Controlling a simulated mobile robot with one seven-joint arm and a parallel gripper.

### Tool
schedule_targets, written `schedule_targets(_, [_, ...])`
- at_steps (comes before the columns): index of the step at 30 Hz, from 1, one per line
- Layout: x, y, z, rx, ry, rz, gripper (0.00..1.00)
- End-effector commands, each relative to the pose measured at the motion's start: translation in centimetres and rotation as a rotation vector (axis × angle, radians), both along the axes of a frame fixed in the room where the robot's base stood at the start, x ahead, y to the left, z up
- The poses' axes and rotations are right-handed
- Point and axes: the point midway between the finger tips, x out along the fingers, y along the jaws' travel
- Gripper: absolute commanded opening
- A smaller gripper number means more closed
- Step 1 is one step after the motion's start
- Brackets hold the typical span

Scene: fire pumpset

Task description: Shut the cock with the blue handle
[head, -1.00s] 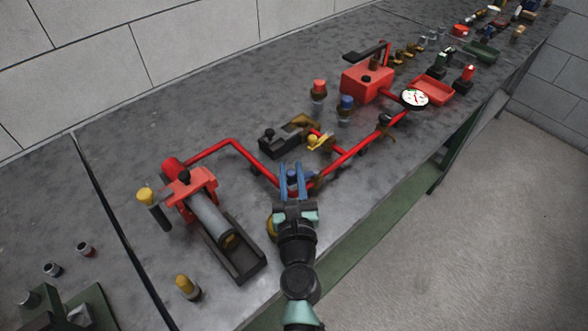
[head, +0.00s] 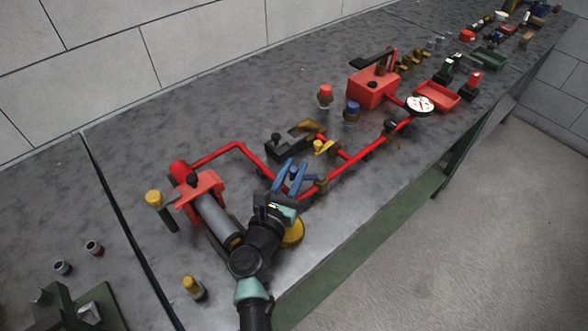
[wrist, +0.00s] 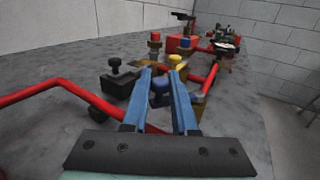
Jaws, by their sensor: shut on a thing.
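The cock with the blue handle (head: 293,173) sits on the red pipe (head: 340,170) near its left corner. In the wrist view its dark blue handle (wrist: 158,90) shows between my two lighter blue fingers. My gripper (head: 294,167) reaches over it from the lower left, with one finger on each side, shut on the handle. The fingers and wrist hide much of the cock's body and the nearby pipe. I cannot tell the exact angle of the handle.
A yellow-handled cock (head: 322,146) stands close behind, beside a black block with a knob (head: 280,147). A red-headed cylinder (head: 215,215) lies left, and a yellow disc (head: 293,232) is beside my wrist. A dial gauge (head: 419,104) stands right. The bench's front edge is near.

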Motion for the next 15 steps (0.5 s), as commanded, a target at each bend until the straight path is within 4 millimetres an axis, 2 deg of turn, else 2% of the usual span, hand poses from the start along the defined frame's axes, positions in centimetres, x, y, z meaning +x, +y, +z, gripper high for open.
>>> schedule_targets(5, [-0.01, -0.03, 0.04, 0.001, -0.001, 0.000, 0.00])
schedule_targets(6, [-0.01, -0.03, 0.04, 0.001, -0.001, 0.000, 0.28])
schedule_targets(9, [-0.01, -0.03, 0.03, 0.000, 0.000, 0.000, 0.46])
schedule_targets(11, [-0.02, -0.03, 0.02, 0.000, 0.000, 0.000, 0.56])
schedule_targets(15, [-0.02, -0.03, 0.00, 0.000, 0.000, 0.001, 0.56])
